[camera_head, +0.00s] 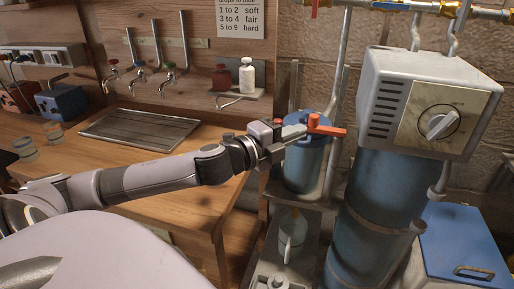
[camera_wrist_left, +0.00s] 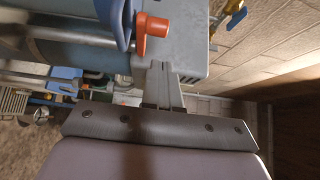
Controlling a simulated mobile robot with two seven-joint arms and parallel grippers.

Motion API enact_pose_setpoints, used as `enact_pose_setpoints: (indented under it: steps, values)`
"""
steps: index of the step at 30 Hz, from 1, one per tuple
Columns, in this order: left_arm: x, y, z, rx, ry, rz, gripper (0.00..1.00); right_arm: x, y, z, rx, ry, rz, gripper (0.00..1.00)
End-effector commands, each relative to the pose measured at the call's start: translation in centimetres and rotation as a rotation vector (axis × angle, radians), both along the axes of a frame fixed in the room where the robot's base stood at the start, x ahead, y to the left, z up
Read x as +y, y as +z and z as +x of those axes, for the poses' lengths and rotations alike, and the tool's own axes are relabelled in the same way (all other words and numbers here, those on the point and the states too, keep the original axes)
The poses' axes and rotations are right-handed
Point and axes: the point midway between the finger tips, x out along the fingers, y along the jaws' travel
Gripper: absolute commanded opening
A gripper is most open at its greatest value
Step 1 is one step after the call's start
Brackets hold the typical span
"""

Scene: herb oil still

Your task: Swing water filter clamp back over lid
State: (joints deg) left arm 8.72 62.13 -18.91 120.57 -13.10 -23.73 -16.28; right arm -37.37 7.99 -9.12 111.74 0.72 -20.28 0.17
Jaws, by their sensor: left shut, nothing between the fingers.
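The water filter (camera_head: 304,168) is a blue canister on a metal shelf, left of the large grey-blue tank. Its orange clamp (camera_head: 326,126) shows at the top of the canister and sticks out to the right. In the left wrist view an orange knob (camera_wrist_left: 153,27) of the clamp lies just beyond the shut fingers (camera_wrist_left: 160,72), beside a blue part. I cannot tell whether they touch. My right gripper is not in view.
The tank (camera_head: 378,200) with a grey dial box (camera_head: 430,103) stands close on the right. A wooden counter (camera_head: 150,185) with a metal drain tray (camera_head: 140,129) lies on the left. A small bottle (camera_head: 292,230) sits below the filter. A blue-lidded box (camera_head: 462,240) stands lower right.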

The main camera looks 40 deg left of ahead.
Motion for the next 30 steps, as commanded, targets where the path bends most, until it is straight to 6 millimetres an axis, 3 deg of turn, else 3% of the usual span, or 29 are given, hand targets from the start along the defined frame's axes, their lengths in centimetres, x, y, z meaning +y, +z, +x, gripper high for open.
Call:
enact_pose_setpoints:
  steps: [13, 30]
  values:
    - [1.1, -0.3, -3.6, 0.003, -0.004, 0.003, 0.0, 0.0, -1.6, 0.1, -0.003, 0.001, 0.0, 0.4]
    - [2.2, -0.1, -6.7, 0.004, -0.004, -0.005, 0.0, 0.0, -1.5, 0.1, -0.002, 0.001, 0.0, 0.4]
